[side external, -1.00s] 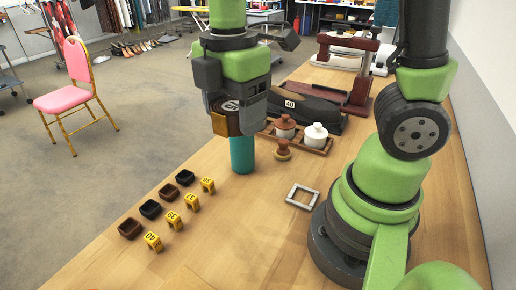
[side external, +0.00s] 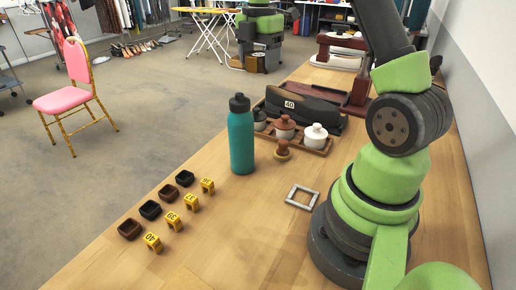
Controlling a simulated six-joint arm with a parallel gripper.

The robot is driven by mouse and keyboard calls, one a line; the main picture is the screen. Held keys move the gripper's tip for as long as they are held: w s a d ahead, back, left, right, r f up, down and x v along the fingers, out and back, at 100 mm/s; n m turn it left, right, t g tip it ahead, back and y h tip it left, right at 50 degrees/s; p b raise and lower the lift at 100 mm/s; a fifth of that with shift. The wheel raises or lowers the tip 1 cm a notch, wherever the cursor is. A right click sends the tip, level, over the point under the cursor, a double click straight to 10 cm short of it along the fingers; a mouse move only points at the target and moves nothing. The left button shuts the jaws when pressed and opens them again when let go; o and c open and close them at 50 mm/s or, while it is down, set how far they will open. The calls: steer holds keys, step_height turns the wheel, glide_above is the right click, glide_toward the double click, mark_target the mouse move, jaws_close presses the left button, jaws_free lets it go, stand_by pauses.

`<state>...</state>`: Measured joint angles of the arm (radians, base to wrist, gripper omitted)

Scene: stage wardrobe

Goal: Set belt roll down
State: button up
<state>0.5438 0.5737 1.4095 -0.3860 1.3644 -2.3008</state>
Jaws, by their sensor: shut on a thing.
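My gripper (side external: 257,61) is at the top centre of the side view, small and far from the camera. It is shut on the belt roll (side external: 258,65), a brown and dark coil that shows only small below the jaws. In the picture they appear past the left edge of the wooden table (side external: 230,220), against the grey floor. I cannot tell their exact height or what lies directly beneath them.
A teal bottle (side external: 241,140) stands upright near the table's left edge. Behind it are a tray of lidded jars (side external: 316,136) and a dark case marked 40 (side external: 300,108). Small dark trays (side external: 150,209), yellow number markers (side external: 173,220) and a grey square frame (side external: 301,196) lie nearer.

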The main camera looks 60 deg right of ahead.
mark_target(258, 148)
steer(key=f, duration=2.2)
steer(key=shift+a+f, duration=0.2)
steer(key=shift+f, duration=0.1)
steer(key=o, duration=0.5)
steer(key=shift+f, duration=0.15)
steer(key=shift+o, duration=0.9)
step_height(258, 148, up, 12)
steer(key=shift+r, duration=0.2)
